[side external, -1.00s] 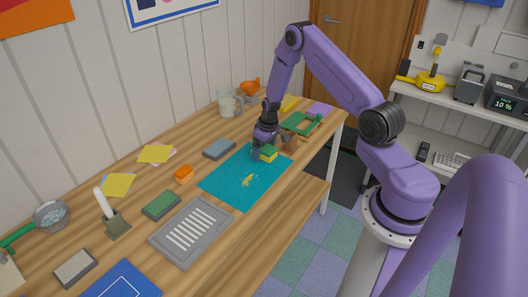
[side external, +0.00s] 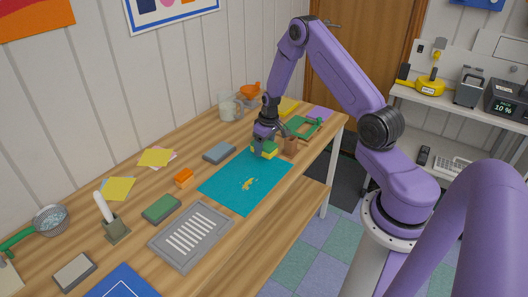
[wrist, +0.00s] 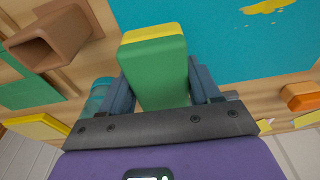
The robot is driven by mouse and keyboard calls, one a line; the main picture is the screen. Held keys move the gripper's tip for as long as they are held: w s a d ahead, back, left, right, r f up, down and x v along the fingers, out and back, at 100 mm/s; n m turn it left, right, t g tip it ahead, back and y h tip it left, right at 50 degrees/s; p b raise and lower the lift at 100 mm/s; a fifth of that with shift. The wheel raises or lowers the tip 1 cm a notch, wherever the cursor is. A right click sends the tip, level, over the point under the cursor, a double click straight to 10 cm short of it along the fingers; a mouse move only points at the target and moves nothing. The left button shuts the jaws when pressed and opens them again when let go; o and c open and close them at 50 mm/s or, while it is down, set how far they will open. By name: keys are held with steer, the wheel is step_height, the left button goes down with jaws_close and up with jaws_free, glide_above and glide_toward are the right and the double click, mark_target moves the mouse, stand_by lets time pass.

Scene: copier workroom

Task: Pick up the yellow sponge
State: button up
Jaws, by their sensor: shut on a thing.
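The yellow sponge (side external: 270,154) has a green layer on its top side. It is at the far end of the teal mat (side external: 232,193), seemingly just above it. My gripper (side external: 262,149) points down from above and is shut on the sponge. In the wrist view the sponge (wrist: 156,70) lies between the two fingers (wrist: 158,84), green face toward the camera, with a yellow strip along its far edge. The sponge's underside is hidden, so any gap to the mat is hard to judge.
A brown hollow block (side external: 291,144) stands right beside the sponge, with a green frame (side external: 304,126) behind it. A grey-blue block (side external: 219,152) and an orange block (side external: 184,177) lie left of the mat. The mat's near part is clear except for yellow marks.

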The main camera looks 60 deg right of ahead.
steer(key=s+r, duration=0.1)
steer(key=r, duration=0.1)
steer(key=s+a+r, duration=0.1)
steer(key=s+r, duration=0.1)
steer(key=s+a+r, duration=0.1)
steer(key=r, duration=0.1)
steer(key=shift+s+r, duration=0.1)
steer(key=shift+s, duration=0.2)
steer(key=s+a+r, duration=0.3)
steer(key=s+r, duration=0.1)
steer(key=s, duration=0.4)
steer(key=shift+s+a, duration=0.15)
steer(key=shift+a, duration=0.1)
steer(key=shift+o, duration=0.5)
steer(key=shift+f, duration=0.1)
steer(key=shift+g, duration=0.5)
steer(key=w+f, duration=0.1)
steer(key=w, duration=0.8)
steer(key=w+a+f, duration=0.1)
steer(key=w+f, duration=0.1)
steer(key=w, duration=0.7)
steer(key=w+f, duration=0.2)
steer(key=w, duration=0.7)
steer(key=shift+a+f, duration=0.2)
steer(key=shift+a, duration=0.1)
steer(key=shift+w, duration=0.1)
steer(key=shift+f, duration=0.1)
steer(key=shift+f, duration=2.3)
